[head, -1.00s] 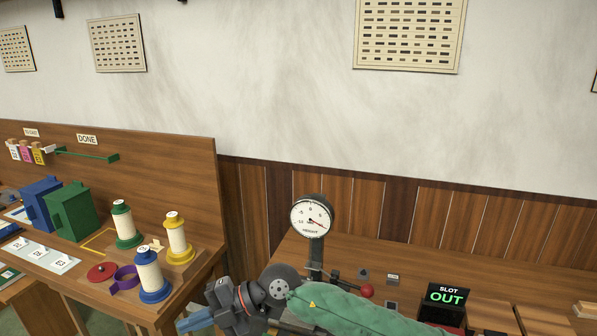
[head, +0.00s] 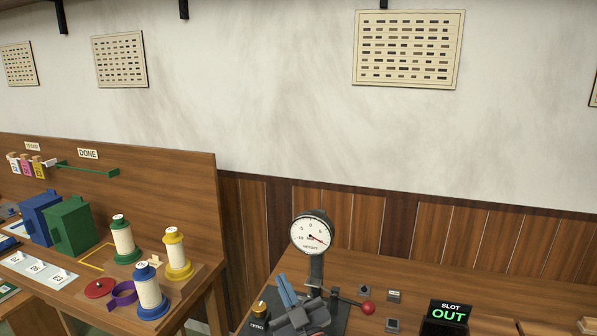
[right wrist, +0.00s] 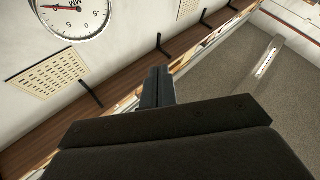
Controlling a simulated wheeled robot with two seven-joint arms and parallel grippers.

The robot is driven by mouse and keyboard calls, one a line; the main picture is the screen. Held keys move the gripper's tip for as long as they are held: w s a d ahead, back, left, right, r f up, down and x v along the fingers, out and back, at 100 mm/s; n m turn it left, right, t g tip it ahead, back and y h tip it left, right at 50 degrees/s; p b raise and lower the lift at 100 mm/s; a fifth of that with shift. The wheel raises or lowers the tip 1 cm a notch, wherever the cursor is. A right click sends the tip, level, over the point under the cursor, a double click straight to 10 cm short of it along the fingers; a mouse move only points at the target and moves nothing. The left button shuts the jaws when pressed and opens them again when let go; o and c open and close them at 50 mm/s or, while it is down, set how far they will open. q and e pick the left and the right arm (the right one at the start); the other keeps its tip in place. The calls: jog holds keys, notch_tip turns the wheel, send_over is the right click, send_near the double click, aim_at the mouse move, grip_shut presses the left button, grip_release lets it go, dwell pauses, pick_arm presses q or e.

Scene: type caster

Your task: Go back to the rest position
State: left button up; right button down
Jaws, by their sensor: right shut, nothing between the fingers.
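My right gripper (head: 287,291) is at the bottom middle of the head view, in front of the height gauge and above the right bench. Its two blue-grey fingers are together with nothing between them. In the right wrist view the shut fingers (right wrist: 157,88) point up and away, with wall and floor beyond. My left gripper is not in the head view.
The height gauge (head: 312,232) stands just behind my right gripper, with a red-knobbed lever (head: 367,307) beside it. Several thread spools, such as the blue one (head: 148,290), stand on the left bench.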

jog(key=s+d+f+m+g+h, duration=0.3)
jog(key=d+f+m+h, duration=0.15)
jog(key=d+f, duration=0.4)
jog(key=s+d+f+m+g+h, duration=0.25)
jog(key=d+f+h, duration=0.4)
jog(key=f, duration=0.35)
jog(key=s+d+f+g, duration=0.55)
jog(key=s+f, duration=0.25)
jog(key=s, duration=0.3)
jog(key=s+d+f+g, duration=0.4)
jog(key=s+f+g, duration=0.3)
jog(key=s, duration=0.5)
jog(key=s+a+f+x, duration=0.1)
jog(key=s+a+x, duration=0.1)
jog(key=x, duration=2.2)
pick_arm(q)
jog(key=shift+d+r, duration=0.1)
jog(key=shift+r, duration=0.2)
pick_arm(e)
jog(key=s+f, duration=0.4)
jog(key=f, duration=0.8)
jog(key=s+f, duration=0.5)
jog(key=f, duration=0.7)
jog(key=shift+a+f+g+y, duration=0.2)
jog(key=shift+f+g+y, duration=0.1)
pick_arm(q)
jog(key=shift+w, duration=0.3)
pick_arm(e)
jog(key=shift+w, duration=0.1)
